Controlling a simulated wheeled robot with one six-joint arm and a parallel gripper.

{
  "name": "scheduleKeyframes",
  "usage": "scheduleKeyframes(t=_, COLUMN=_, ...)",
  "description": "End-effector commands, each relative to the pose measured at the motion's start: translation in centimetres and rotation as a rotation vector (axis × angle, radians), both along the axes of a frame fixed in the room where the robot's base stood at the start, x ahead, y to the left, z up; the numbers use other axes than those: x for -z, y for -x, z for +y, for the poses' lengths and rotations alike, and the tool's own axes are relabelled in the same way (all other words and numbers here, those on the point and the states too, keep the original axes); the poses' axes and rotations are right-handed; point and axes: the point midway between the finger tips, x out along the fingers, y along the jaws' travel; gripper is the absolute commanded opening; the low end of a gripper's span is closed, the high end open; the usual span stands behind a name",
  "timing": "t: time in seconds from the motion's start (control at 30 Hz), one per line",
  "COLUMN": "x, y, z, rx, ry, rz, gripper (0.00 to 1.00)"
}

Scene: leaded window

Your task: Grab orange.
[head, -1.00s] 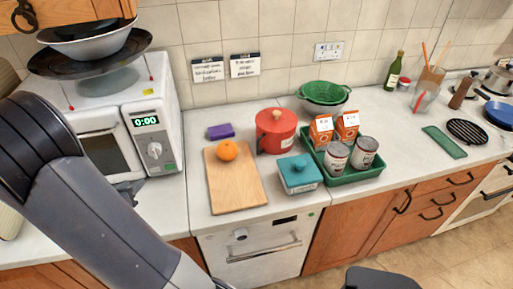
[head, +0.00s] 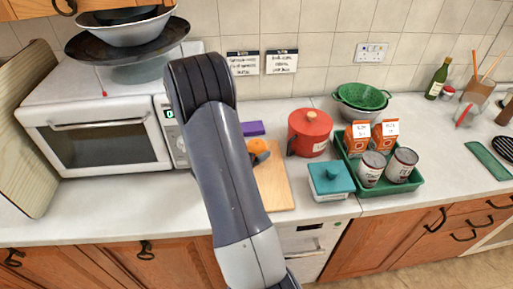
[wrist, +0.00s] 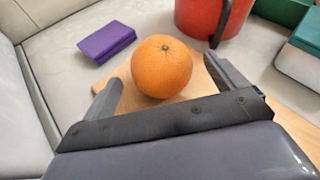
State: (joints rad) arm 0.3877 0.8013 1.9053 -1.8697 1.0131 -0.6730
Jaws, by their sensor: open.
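The orange (wrist: 161,67) sits on a wooden cutting board (wrist: 290,122). In the wrist view it lies ahead of and partly between the two spread fingers of my gripper (wrist: 168,85). The gripper is open and I see no finger closed on the fruit; whether either finger touches it I cannot tell. In the head view my arm covers part of the board (head: 274,185), and the orange (head: 257,146) shows just right of the arm, partly hidden by the dark gripper.
A purple block (wrist: 106,42) lies left of the orange. A red pot (head: 309,133) stands behind and right, a teal-lidded box (head: 331,178) to the right. A green tray (head: 390,187) holds cans and cartons. A microwave (head: 90,140) is left of my arm.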

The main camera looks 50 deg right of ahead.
Motion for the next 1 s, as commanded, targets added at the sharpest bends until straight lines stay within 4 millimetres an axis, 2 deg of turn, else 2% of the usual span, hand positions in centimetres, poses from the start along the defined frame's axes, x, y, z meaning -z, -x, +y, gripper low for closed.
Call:
scheduleKeyframes(t=0.23, x=1.2, y=-0.1, z=-2.5, rx=0.001, ry=-0.001, rz=0.001, gripper=0.92)
scheduleKeyframes(t=0.53, x=1.5, y=-0.2, z=-2.9, rx=-0.001, ry=0.000, rz=-0.001, gripper=0.92)
scheduleKeyframes(t=1.0, x=1.4, y=-0.2, z=-2.8, rx=-0.001, ry=0.000, rz=0.000, gripper=0.54)
